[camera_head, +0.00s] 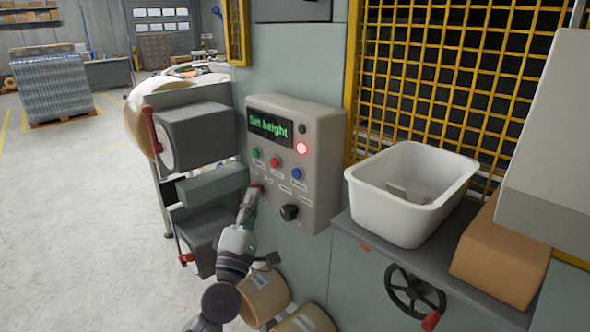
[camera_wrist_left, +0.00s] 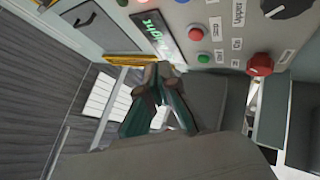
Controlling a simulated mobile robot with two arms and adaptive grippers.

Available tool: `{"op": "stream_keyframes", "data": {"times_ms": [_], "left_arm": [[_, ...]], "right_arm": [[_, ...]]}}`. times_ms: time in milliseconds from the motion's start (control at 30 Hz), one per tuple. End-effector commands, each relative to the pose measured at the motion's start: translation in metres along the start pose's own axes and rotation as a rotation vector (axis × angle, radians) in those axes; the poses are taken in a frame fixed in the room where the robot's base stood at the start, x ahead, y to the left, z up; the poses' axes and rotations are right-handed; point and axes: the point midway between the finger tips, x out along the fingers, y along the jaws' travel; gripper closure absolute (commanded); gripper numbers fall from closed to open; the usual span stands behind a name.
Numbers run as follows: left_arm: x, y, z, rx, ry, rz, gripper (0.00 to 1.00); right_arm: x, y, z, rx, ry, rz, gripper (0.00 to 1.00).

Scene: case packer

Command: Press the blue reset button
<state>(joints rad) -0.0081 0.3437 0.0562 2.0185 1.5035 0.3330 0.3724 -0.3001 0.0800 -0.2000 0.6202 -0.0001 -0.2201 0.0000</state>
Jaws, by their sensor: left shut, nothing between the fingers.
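The blue button (camera_head: 297,174) is on the grey control panel (camera_head: 325,160), at the right end of a row with a green button (camera_head: 256,153) and a red button (camera_head: 275,162). My left gripper (camera_head: 255,194) is shut and empty at the panel's lower left, close to another, larger red button (camera_head: 258,187). It is below and left of the blue button; I cannot tell whether it touches the panel. In the left wrist view the shut fingertips (camera_wrist_left: 158,74) are near the panel, with the green button (camera_wrist_left: 203,58) and larger red button (camera_wrist_left: 260,64) beyond. My right gripper is not in view.
The panel's display (camera_head: 270,128) reads "Set height", and a red lamp (camera_head: 301,148) is lit beside it. A black knob (camera_head: 289,212) sticks out below the buttons. A white bin (camera_head: 390,215) stands on a shelf to the right, with a handwheel (camera_head: 413,291) below.

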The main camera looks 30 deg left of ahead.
Motion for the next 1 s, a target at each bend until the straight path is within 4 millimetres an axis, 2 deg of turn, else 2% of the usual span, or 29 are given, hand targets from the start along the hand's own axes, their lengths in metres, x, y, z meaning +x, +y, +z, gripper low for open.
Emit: {"op": "stream_keyframes", "data": {"times_ms": [133, 567, 1000], "left_arm": [[0.003, 0.011, 0.0, -0.024, 0.004, 0.018, 1.0], [0.006, 0.008, 0.002, -0.025, 0.004, 0.018, 1.0], [0.045, -0.02, 0.031, -0.024, 0.004, 0.018, 1.0]], "right_arm": [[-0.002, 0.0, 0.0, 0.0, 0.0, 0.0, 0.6], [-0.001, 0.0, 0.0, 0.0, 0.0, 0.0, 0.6], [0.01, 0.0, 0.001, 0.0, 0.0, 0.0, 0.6]]}}
